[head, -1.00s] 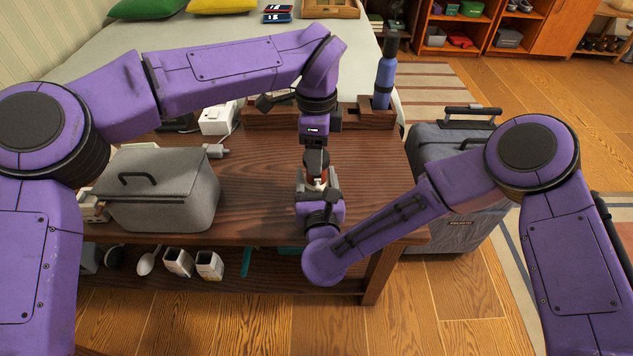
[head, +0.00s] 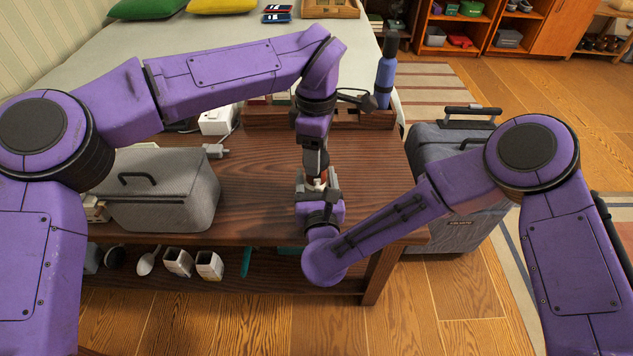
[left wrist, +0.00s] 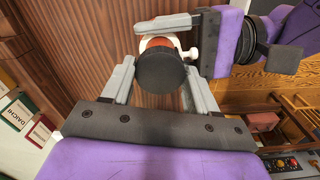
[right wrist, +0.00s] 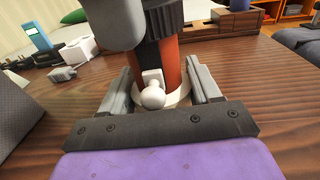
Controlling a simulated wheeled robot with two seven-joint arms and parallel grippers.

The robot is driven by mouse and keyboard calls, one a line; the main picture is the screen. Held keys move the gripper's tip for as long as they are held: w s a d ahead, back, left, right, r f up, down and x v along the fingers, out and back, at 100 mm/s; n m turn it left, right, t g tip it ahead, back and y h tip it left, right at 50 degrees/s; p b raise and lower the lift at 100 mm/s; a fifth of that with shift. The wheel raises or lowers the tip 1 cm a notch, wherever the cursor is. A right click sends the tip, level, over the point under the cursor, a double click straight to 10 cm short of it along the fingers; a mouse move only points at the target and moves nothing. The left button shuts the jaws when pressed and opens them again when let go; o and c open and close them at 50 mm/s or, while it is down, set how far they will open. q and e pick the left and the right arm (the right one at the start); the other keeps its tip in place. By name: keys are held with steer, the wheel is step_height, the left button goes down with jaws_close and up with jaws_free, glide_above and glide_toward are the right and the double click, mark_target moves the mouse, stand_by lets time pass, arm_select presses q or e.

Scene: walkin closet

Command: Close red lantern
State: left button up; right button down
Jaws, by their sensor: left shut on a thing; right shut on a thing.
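The red lantern (head: 321,177) stands upright on the dark wooden table (head: 262,180), mostly hidden by my grippers in the head view. The right wrist view shows its red body (right wrist: 171,62), white base with a round white knob (right wrist: 152,97), and ribbed black cap (right wrist: 165,18) on top. My left gripper (head: 318,170) comes down from above and is shut on the cap, which also shows in the left wrist view (left wrist: 160,70). My right gripper (head: 318,186) is shut on the lantern's lower part from the front, its fingers (right wrist: 160,88) on either side of the base.
A grey fabric case (head: 165,195) stands on the table's left. A wooden organizer (head: 268,118) lines the back, with a blue bottle (head: 384,80) at its right end. A grey suitcase (head: 440,165) stands right of the table. The table between case and lantern is clear.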

arm_select(q)
steer(key=m, duration=0.7)
steer(key=o, duration=1.2)
steer(key=shift+o, duration=0.2)
step_height(320, 180, up, 12)
arm_select(e)
steer(key=shift+c, duration=0.8)
jaws_free()
